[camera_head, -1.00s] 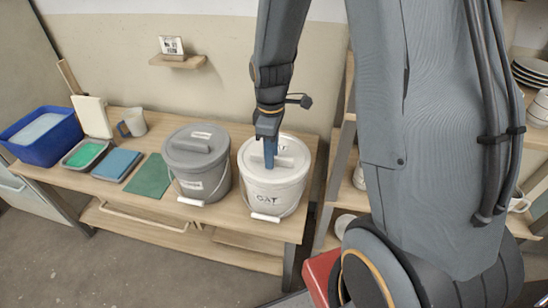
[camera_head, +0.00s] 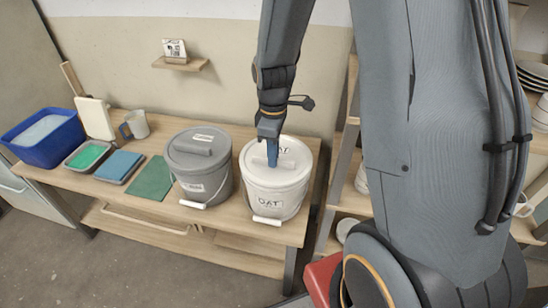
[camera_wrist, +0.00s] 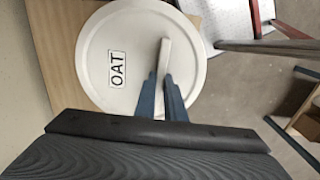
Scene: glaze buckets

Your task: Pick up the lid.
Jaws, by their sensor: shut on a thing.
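The white round lid (camera_head: 296,162), with a bar handle and a label, is on or just over the white bucket (camera_head: 290,200) marked OAT; I cannot tell if there is a gap. My gripper (camera_head: 271,160) comes down from above and is shut on the lid's handle. In the wrist view, the lid (camera_wrist: 135,45) shows its OAT label, and the handle (camera_wrist: 166,52) runs between the blue fingers of my gripper (camera_wrist: 161,80). The fingers hide part of the handle. The bucket under the lid is hidden in the wrist view.
A grey lidded bucket (camera_head: 205,180) stands close on the left. Further left are a green mat (camera_head: 151,178), trays, a mug (camera_head: 136,124) and a blue tub (camera_head: 42,140). A wooden rack (camera_head: 340,170) stands close on the right. A small wall shelf (camera_head: 181,64) is behind.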

